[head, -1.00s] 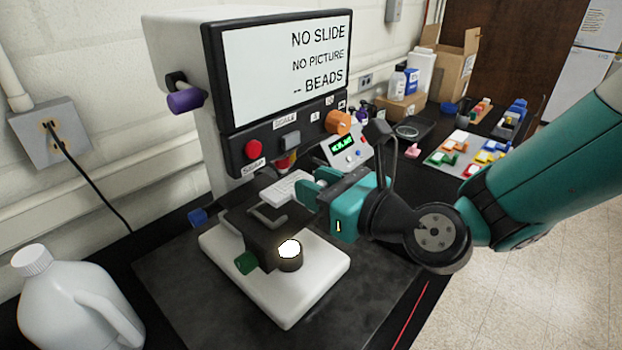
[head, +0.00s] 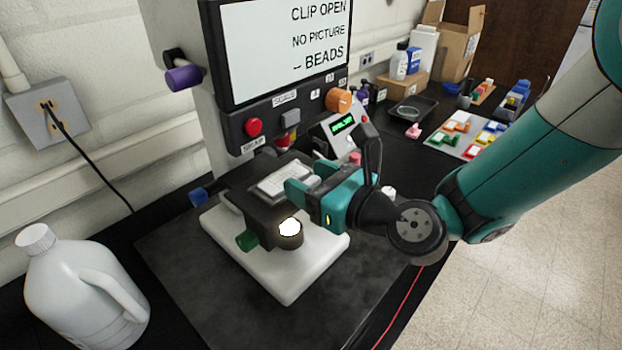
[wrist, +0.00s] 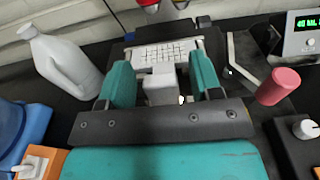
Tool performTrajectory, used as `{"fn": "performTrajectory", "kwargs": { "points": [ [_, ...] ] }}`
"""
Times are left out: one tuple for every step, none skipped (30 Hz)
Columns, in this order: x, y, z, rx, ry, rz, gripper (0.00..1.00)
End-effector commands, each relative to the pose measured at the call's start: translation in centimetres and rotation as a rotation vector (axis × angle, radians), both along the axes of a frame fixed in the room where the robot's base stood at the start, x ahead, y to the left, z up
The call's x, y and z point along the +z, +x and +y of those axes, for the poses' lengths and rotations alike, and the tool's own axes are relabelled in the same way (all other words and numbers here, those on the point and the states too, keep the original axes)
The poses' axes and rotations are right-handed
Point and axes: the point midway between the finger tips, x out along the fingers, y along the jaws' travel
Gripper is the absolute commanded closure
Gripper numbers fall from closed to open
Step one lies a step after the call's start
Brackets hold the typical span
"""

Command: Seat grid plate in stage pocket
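The white grid plate (head: 284,181) lies on the dark stage (head: 237,183) of the microscope and looks flat. In the wrist view the gridded plate (wrist: 165,52) is just beyond my fingertips, with its pale block-shaped handle (wrist: 160,86) between my fingers. My gripper (head: 303,184) is at the plate's right end in the head view. In the wrist view my gripper (wrist: 162,80) has its teal fingers apart, with a narrow gap on each side of the handle. The pocket edges under the plate are hidden. The screen (head: 285,45) reads "CLIP OPEN", "NO PICTURE", "-- BEADS".
A white jug (head: 83,285) stands at the left. A purple knob (head: 183,78), red button (head: 254,127) and orange knob (head: 338,100) are on the microscope. A small display box (head: 340,130) stands behind my gripper. Coloured blocks lie on a mat (head: 470,150) further right.

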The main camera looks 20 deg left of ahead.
Motion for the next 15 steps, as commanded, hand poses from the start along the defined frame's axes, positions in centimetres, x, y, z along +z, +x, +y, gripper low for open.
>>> {"fn": "performTrajectory", "kwargs": {
  "points": [
    [0.0,0.0,0.0,0.000,0.000,0.000,0.41],
    [0.0,0.0,0.0,0.000,0.000,0.000,0.41],
    [0.0,0.0,0.0,0.000,0.000,0.000,0.41],
    [0.0,0.0,0.0,0.000,0.000,0.000,0.41],
    [0.1,0.0,0.0,0.000,0.000,0.000,0.41],
    [0.2,0.0,0.0,0.000,0.000,-0.001,0.41],
    [0.4,0.0,0.0,0.000,0.001,-0.001,0.41],
    [0.6,0.0,0.0,0.000,0.001,-0.001,0.41],
    [0.1,-0.1,-0.5,-0.001,0.000,0.000,0.41],
    [0.0,-0.3,-0.9,-0.002,-0.001,0.000,0.41],
    [0.0,-0.4,-1.3,-0.003,-0.001,0.000,0.41],
    [0.0,-0.7,-2.0,-0.004,0.000,0.000,0.41],
    [-0.1,-1.0,-2.6,-0.004,0.001,0.001,0.41],
    [0.0,-1.2,-3.2,-0.004,-0.001,0.000,0.41],
    [0.0,-1.5,-4.1,-0.005,0.000,0.000,0.41]
  ]
}}
